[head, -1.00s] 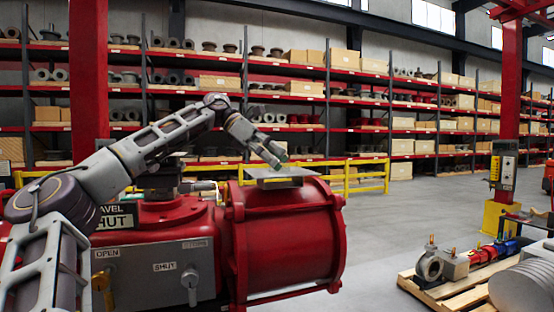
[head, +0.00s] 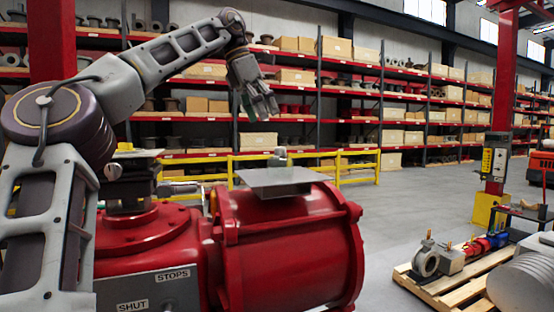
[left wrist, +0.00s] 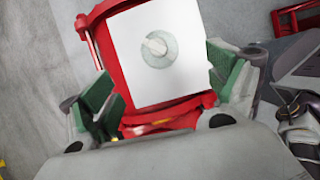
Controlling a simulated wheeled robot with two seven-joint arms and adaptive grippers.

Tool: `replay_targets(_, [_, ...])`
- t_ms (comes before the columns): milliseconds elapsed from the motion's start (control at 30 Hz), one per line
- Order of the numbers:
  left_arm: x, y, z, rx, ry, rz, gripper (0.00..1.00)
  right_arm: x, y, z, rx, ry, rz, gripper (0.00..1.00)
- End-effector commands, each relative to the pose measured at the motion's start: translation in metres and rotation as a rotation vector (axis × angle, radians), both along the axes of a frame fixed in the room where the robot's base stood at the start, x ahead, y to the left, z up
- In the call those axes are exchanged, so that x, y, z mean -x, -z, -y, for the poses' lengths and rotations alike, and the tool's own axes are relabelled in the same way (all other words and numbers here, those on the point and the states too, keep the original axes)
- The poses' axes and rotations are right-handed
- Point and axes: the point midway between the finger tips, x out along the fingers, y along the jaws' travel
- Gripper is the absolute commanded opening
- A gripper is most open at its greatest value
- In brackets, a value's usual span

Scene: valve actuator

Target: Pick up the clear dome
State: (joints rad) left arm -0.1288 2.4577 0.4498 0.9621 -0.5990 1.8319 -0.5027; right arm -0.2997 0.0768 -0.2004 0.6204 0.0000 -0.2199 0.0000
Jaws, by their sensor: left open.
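A small greyish round piece, which looks like the clear dome (head: 278,157), stands on a flat grey plate (head: 262,180) on top of the red actuator cylinder (head: 290,245). In the left wrist view the dome (left wrist: 158,47) is a round greyish disc with a pale bar in it, near the middle of the plate (left wrist: 185,85). My left gripper (head: 260,110) is open and empty, above the dome and apart from it, fingers pointing down. Its green-padded fingers (left wrist: 165,88) are spread wide in the wrist view. My right gripper is not in view.
A black box with a yellow top (head: 125,150) sits on the actuator left of the plate. Yellow railings (head: 350,168) and stocked shelves stand behind. A pallet (head: 455,285) with parts lies at lower right. The air around the plate is clear.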

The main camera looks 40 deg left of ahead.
Motion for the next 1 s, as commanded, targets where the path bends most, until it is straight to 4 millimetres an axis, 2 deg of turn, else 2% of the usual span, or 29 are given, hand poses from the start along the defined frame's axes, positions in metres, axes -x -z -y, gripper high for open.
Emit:
replay_targets(167, [0.000, -0.007, 0.003, -0.023, -0.015, -0.009, 0.89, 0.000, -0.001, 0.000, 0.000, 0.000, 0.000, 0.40])
replay_targets(567, [0.000, -0.006, 0.003, -0.024, -0.016, -0.010, 0.89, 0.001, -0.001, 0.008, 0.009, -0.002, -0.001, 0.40])
replay_targets(1000, [-0.009, 0.020, 0.008, -0.023, -0.015, -0.009, 0.89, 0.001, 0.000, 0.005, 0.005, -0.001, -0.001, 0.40])
